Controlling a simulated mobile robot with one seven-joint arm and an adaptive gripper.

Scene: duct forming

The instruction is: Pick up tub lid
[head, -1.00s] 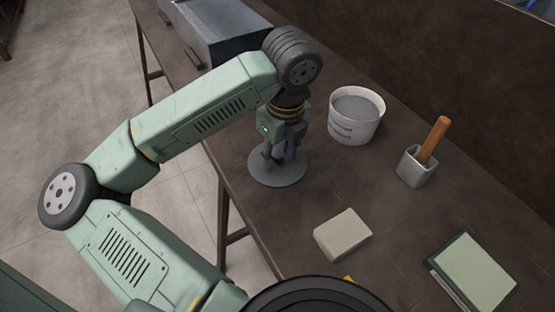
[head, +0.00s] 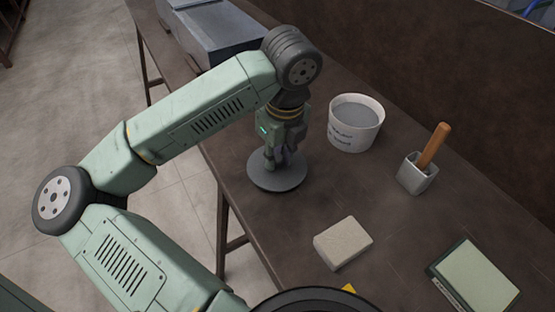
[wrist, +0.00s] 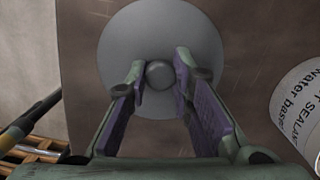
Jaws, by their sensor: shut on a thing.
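The tub lid (head: 262,181) is a round grey disc with a small round knob at its middle. In the head view it is below my gripper (head: 279,160), near the left edge of the bench. In the wrist view the lid (wrist: 160,40) lies under my fingers, and its knob (wrist: 160,74) sits between the fingertips. My gripper (wrist: 160,82) is shut on the knob. I cannot tell clearly whether the lid touches the bench. The white tub (head: 355,126) stands open behind and to the right, with grey content inside; its printed side shows in the wrist view (wrist: 298,108).
A square holder (head: 416,176) with a wooden-handled tool stands right of the tub. A beige block (head: 342,243) and a green pad (head: 475,278) lie nearer on the bench. A grey metal duct (head: 225,40) is at the far left. Clear bench (head: 330,190) lies between lid and holder.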

